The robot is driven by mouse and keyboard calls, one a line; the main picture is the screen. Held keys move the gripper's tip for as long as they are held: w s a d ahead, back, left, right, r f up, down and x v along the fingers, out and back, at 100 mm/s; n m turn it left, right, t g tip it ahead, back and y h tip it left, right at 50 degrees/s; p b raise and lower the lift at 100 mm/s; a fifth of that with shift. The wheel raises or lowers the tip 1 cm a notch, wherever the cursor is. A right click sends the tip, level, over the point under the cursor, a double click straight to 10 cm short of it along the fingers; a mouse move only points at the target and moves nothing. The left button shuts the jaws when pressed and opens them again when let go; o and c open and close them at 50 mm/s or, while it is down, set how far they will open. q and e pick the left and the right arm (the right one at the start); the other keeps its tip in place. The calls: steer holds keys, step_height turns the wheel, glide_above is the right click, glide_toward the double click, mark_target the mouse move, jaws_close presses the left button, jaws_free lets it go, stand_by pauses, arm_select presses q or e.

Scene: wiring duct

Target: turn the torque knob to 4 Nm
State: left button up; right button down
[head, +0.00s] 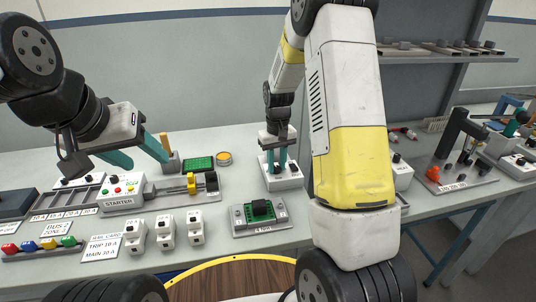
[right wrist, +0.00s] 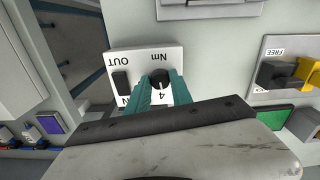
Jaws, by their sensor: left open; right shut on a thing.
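A small light mark on the knob seems to face the 4, but the fingers hide other markings. In the head view the box (head: 289,184) stands on the bench under my right gripper (head: 277,166). My left gripper (head: 137,154) is open and empty, above the bench at the left.
A starter panel (head: 127,196) with buttons and a yellow handle (head: 191,182) lies left of the box. A green-block fixture (head: 262,211) is in front of it. Several white breakers (head: 165,231) stand at front left. A black stand (head: 453,140) is at right.

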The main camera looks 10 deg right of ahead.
mark_target(277, 167)
steer(key=shift+m, duration=0.7)
steer(key=c, duration=1.1)
jaws_free()
steer(key=shift+c, duration=0.2)
steer(key=shift+r, duration=0.15)
step_height(277, 167, up, 8)
steer(key=shift+f, duration=0.2)
